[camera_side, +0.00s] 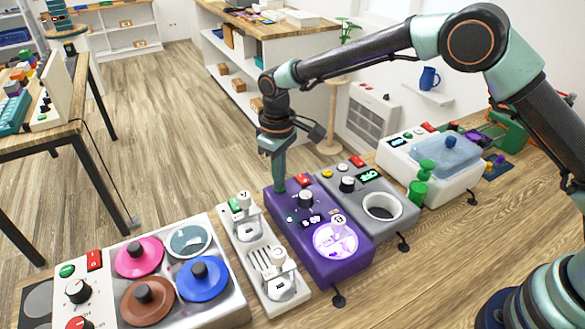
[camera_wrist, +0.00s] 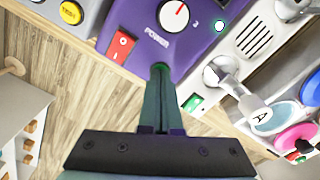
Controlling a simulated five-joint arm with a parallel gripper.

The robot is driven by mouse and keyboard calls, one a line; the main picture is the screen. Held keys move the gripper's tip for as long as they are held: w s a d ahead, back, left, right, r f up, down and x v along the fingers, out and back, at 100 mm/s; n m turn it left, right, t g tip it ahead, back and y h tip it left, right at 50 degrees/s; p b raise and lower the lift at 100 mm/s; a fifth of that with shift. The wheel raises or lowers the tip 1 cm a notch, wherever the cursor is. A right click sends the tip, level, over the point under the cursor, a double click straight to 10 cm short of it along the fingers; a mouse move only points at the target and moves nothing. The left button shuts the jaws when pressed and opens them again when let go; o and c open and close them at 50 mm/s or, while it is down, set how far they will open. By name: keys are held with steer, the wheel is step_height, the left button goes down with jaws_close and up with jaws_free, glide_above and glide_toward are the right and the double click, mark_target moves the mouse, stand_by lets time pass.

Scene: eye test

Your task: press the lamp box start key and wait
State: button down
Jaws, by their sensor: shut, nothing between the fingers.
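The purple lamp box (camera_side: 283,224) stands on the bench, with a round lamp window (camera_side: 335,240) glowing white-violet. My gripper (camera_side: 279,189) is shut and empty, pointing down at the box's corner by the switch. In the wrist view the fingertips (camera_wrist: 160,69) are at the box's edge, with a trace of green around them. They hide any key beneath; I cannot tell whether it is pressed.
A white unit with levers (camera_side: 262,255) stands close on the left, then a panel with coloured round lids (camera_side: 226,300). A grey box with a round opening (camera_side: 398,222) is close on the right, then a white box with a blue basin (camera_side: 465,185).

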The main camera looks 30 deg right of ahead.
step_height(320, 180, up, 8)
stand_by(1.0)
steer(key=shift+r, duration=0.1)
steer(key=s+d+r+m+t, duration=0.3)
steer(key=s+d+r, duration=0.5)
steer(key=d+r, duration=0.45)
steer(key=s+d+f+m+t, duration=0.2)
steer(key=s+d, duration=0.6)
steer(key=s, duration=0.4)
steer(key=shift+d+f+m+t, duration=0.2)
steer(key=shift+d+m+t, duration=0.1)
steer(key=shift+d+m, duration=0.15)
stand_by(3.6)
